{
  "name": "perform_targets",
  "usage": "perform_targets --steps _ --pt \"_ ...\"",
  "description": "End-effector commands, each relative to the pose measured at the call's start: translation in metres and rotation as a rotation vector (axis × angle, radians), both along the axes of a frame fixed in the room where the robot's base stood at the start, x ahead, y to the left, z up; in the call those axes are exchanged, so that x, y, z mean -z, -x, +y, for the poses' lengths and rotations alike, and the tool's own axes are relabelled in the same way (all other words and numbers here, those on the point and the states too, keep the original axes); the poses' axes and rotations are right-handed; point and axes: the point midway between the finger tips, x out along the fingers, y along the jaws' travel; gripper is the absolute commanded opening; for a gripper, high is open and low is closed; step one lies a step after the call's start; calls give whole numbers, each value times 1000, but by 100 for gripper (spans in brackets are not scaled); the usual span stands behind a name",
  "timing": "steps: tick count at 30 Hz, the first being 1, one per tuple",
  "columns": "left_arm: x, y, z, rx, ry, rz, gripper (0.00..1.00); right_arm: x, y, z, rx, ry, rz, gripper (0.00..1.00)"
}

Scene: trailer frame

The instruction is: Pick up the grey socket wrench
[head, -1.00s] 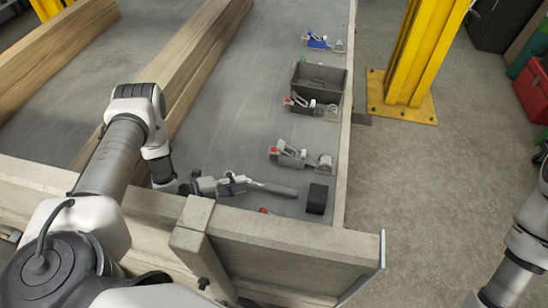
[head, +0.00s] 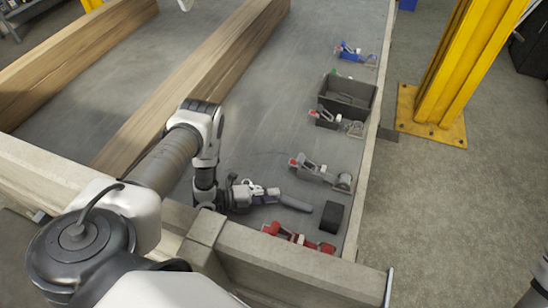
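A long grey bar (head: 295,203), which looks like the handle of the grey socket wrench, lies on the trailer bed beside a small black block (head: 331,218). My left gripper (head: 270,193) is low over the bed at the bar's left end. Its fingers overlap that end in the picture and hide the rest of the tool. I cannot tell whether they touch it or how far apart they are. My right gripper is out of view.
A red ratchet-like tool (head: 290,236) lies near the front board (head: 290,262). Grey ones (head: 322,174) (head: 349,126) and a blue one (head: 354,54) lie along the right side, near a dark open box (head: 347,94). Wooden beams (head: 200,88) lie to the left.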

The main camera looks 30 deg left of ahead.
Motion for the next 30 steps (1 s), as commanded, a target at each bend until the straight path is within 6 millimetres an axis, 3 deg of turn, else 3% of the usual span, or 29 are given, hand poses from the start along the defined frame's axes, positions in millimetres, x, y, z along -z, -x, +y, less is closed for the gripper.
perform_targets --steps 12,16,20,27,30 --pt "-1 0 0 0 1 -1 0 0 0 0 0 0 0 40" --pt "-9 -1 0 -1 1 -2 0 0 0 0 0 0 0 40" --pt "-32 -1 1 -3 4 -3 0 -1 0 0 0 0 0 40" --pt "-88 -1 1 -4 3 -3 0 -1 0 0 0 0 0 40" --pt "-98 -1 1 -1 2 -2 0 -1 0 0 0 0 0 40"
